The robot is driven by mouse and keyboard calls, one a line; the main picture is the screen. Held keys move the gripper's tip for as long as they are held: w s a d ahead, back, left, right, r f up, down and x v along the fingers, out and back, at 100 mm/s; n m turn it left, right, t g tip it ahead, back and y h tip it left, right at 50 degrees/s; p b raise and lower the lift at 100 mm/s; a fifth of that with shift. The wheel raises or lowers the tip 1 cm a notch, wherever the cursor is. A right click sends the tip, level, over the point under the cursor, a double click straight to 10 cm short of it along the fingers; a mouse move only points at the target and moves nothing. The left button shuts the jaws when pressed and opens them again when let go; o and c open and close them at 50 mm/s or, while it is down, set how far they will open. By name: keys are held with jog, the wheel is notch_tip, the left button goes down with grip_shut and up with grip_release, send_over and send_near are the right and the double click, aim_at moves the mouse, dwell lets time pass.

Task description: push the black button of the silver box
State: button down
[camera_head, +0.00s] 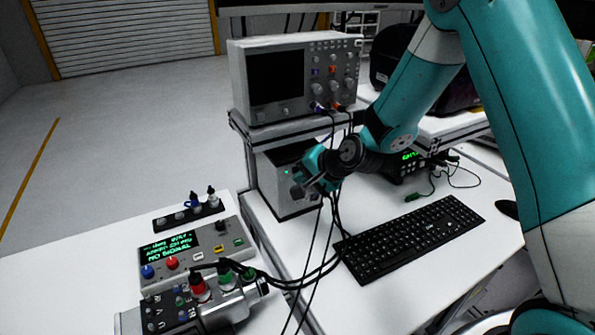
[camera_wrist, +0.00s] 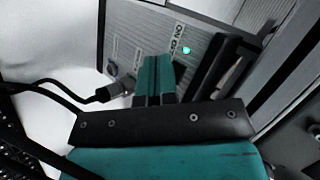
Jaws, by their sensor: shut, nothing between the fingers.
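The silver box (camera_head: 282,200) stands under the shelf in the middle of the head view, with a small green light on its front. In the wrist view the silver box (camera_wrist: 138,30) fills the upper middle, with printed labels, a lit green light (camera_wrist: 186,50) and a plugged-in black cable (camera_wrist: 100,94). My gripper (camera_head: 301,189) is at the front of the box. Its teal fingers (camera_wrist: 155,60) are shut and empty, pointing at the box face by the label; I cannot tell whether they touch it.
An oscilloscope (camera_head: 275,80) stands on the shelf above the box, with cables hanging down past my gripper. A black keyboard (camera_head: 408,238) lies on the desk to the right. A control panel (camera_head: 190,250) with knobs is at the lower left. Bare white desk (camera_head: 285,240) shows below the box.

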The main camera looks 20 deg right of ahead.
jog(key=shift+s, duration=0.2)
jog(key=shift+s+d+b, duration=0.2)
jog(key=shift+s+b, duration=0.05)
jog(key=shift+s, duration=0.7)
jog(key=shift+s+d+b, duration=0.25)
jog(key=shift+s, duration=0.75)
jog(key=shift+s+d+b, duration=0.2)
jog(key=shift+s+b, duration=0.05)
jog(key=shift+s, duration=0.7)
